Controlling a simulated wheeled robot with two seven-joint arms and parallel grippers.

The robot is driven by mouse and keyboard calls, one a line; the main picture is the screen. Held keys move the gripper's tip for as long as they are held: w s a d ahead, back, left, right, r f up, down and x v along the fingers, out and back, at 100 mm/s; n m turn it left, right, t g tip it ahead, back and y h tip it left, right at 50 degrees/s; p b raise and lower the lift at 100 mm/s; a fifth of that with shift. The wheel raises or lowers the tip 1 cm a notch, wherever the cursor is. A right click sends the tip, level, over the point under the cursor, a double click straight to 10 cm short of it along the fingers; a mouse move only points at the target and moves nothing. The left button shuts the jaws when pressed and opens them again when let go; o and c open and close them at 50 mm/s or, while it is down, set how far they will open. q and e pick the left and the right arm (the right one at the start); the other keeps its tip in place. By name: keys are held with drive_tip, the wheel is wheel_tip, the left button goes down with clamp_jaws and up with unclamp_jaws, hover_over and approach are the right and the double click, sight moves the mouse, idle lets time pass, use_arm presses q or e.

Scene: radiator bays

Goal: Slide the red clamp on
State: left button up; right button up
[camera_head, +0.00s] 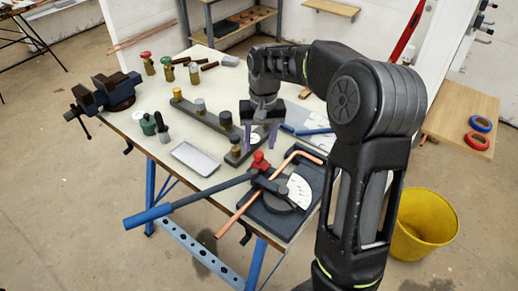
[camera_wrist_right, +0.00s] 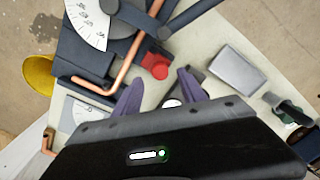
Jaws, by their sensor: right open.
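The red clamp (camera_head: 260,163) sits by the pipe bender (camera_head: 296,190), close to the bent copper pipe (camera_head: 262,199). It also shows in the right wrist view (camera_wrist_right: 155,66), just beyond my fingertips and beside the copper pipe (camera_wrist_right: 129,56). I cannot tell if the clamp touches the pipe. My right gripper (camera_head: 261,138) is open, with its purple fingers pointing down behind the clamp in the head view. In the wrist view the fingertips (camera_wrist_right: 160,82) are spread, with nothing seen between them but the bench and a bit of dark rail. My left gripper is not in view.
A dark rail (camera_head: 212,122) with several knobs runs across the bench. A grey tray (camera_head: 195,158) and the bender's blue-ended lever (camera_head: 149,217) lie to the left. A vise (camera_head: 107,93) is at the far left. A yellow bucket (camera_head: 423,224) stands on the floor.

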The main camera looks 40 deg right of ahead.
sight(259, 154)
drive_tip(key=shift+f, duration=1.85)
clamp_jaws()
